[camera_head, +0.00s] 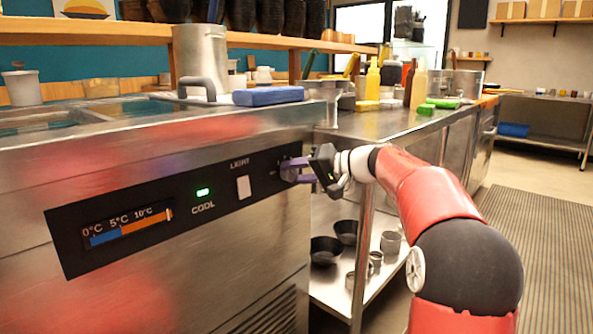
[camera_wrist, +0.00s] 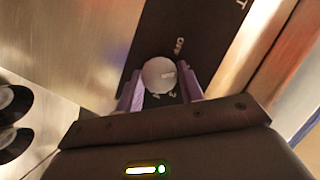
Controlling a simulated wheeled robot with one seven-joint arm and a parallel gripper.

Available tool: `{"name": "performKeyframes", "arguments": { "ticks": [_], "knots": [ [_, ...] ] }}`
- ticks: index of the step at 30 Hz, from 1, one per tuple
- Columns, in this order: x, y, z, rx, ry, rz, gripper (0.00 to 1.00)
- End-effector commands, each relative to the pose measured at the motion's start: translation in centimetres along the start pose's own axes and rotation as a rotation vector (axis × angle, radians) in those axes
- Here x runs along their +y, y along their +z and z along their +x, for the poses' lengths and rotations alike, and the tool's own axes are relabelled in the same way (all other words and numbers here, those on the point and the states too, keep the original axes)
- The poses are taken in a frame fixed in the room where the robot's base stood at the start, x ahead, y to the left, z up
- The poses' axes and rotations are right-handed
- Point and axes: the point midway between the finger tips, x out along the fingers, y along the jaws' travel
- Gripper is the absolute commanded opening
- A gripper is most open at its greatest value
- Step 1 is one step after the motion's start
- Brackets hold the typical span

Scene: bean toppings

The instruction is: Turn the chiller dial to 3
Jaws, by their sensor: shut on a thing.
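The chiller dial (camera_wrist: 159,73) is a round pale knob on the black control panel (camera_wrist: 185,22). In the wrist view it sits between the purple fingers of my gripper (camera_wrist: 160,84), which are shut on its two sides. A small light mark shows on the right part of its face. The word OFF is printed above it, and small markings below it are too unclear to read. In the head view my gripper (camera_head: 291,168) is at the right end of the panel, and its fingers mostly hide the dial.
The panel also carries a temperature strip (camera_head: 127,229), a green COOL light (camera_head: 202,192) and a white LIGHT switch (camera_head: 243,187). A steel counter (camera_head: 385,126) with bottles stands behind my arm. Dark bowls (camera_head: 326,250) sit on a lower shelf beside the chiller. The floor at right is clear.

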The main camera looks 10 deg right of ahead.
Motion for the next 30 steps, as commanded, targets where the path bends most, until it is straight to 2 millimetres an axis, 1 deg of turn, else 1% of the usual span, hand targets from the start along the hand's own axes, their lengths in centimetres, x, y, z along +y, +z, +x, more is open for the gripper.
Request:
{"name": "performKeyframes", "arguments": {
  "ticks": [30],
  "knots": [
    [0.72,0.19,0.04,-0.03,-0.361,0.89,0.15]
  ]
}}
